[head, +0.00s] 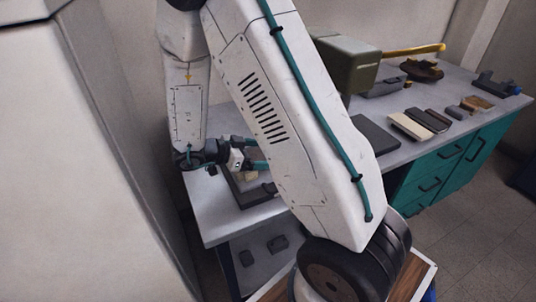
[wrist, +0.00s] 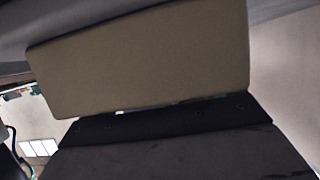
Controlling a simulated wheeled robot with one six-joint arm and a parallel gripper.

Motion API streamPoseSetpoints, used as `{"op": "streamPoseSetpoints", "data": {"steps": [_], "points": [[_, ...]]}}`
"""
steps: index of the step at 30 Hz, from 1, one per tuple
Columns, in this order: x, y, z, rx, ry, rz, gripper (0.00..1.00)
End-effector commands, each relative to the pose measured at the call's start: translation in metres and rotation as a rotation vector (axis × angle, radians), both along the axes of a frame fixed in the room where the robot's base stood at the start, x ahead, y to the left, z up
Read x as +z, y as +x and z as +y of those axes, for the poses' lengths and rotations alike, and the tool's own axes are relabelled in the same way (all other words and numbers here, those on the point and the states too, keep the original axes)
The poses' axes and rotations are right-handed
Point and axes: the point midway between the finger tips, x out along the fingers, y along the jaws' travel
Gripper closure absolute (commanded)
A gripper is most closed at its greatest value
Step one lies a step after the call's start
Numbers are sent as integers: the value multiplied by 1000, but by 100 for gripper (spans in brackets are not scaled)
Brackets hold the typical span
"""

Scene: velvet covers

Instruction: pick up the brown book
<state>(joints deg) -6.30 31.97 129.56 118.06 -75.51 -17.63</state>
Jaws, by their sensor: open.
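Several flat, book-like items lie side by side on the grey worktop in the head view. My gripper (head: 258,165) is at the left end of the worktop, well to the left of these items. It is open, and my arm hides part of it. In the wrist view a large olive-tan panel (wrist: 145,60) fills the upper middle, above a dark surface. No brown book can be made out there.
A dark block with a small tan piece (head: 246,177) sits below my gripper. A beige flat item (head: 410,126) and a dark flat plate (head: 375,136) lie left of the brown one. A green-grey box (head: 345,65) and yellow-handled tool (head: 415,50) stand behind. Teal drawers (head: 430,182) are below.

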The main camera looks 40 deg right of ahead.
Motion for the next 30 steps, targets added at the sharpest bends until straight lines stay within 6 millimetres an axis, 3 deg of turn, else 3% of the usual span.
{"op": "streamPoseSetpoints", "data": {"steps": [8, 14, 23, 30], "points": [[-3, -2, -8, 1, 1, -1, 11], [-3, -2, -7, 1, 1, -1, 63], [-2, -2, -7, 2, 1, -1, 63], [18, -2, -7, 0, 1, -5, 63]]}}
